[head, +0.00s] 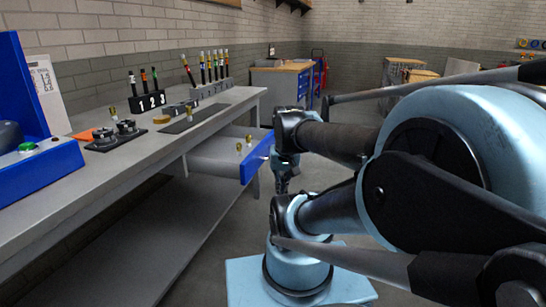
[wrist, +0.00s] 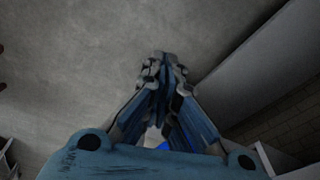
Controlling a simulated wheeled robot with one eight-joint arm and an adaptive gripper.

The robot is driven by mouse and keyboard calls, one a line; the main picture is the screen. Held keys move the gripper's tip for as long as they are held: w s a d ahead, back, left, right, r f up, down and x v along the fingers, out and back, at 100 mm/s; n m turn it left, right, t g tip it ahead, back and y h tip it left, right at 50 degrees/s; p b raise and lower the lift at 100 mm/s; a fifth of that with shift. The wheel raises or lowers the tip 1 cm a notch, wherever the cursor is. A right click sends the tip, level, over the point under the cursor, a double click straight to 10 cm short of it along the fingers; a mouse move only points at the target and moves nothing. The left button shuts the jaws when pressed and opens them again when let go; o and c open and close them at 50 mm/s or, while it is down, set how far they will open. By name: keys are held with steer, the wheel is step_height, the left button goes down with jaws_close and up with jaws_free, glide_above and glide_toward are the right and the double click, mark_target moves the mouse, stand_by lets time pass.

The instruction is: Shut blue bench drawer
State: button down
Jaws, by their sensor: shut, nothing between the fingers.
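The bench drawer (head: 215,158) is pulled out from under the grey workbench (head: 175,148). Its blue front (head: 256,158) faces right, toward my arm, and small brass-coloured pieces (head: 244,143) are in it. My gripper (head: 283,186) hangs pointing down just right of the blue front; I cannot tell whether it touches it. In the wrist view my gripper (wrist: 164,62) has its fingers together with nothing between the tips. A small bright blue patch shows low between the finger links there, and I cannot tell what it is.
The benchtop holds a numbered black block (head: 149,102) with tools, dark round parts (head: 115,132) and a blue machine (head: 35,150). A lower shelf (head: 140,245) runs under the bench. A blue-fronted cabinet (head: 285,82) stands behind. Grey floor (wrist: 90,60) is clear below my gripper.

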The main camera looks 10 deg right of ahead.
steer(key=w+d+r+m+y, duration=0.1)
steer(key=w+d+r+m, duration=0.1)
steer(key=w+d+m, duration=0.5)
steer(key=w+d+r+m+g+y, duration=0.1)
steer(key=w+d+r+m+y, duration=0.3)
steer(key=w, duration=0.7)
steer(key=w+d+r+m+h, duration=0.1)
steer(key=w+d+m, duration=0.1)
steer(key=w+m, duration=0.6)
steer(key=w+a+f, duration=0.2)
steer(key=a+f, duration=0.5)
steer(key=f, duration=0.1)
steer(key=shift+a+f+n, duration=0.25)
steer(key=shift+f+n, duration=0.05)
steer(key=shift+f, duration=0.05)
steer(key=shift+w, duration=0.2)
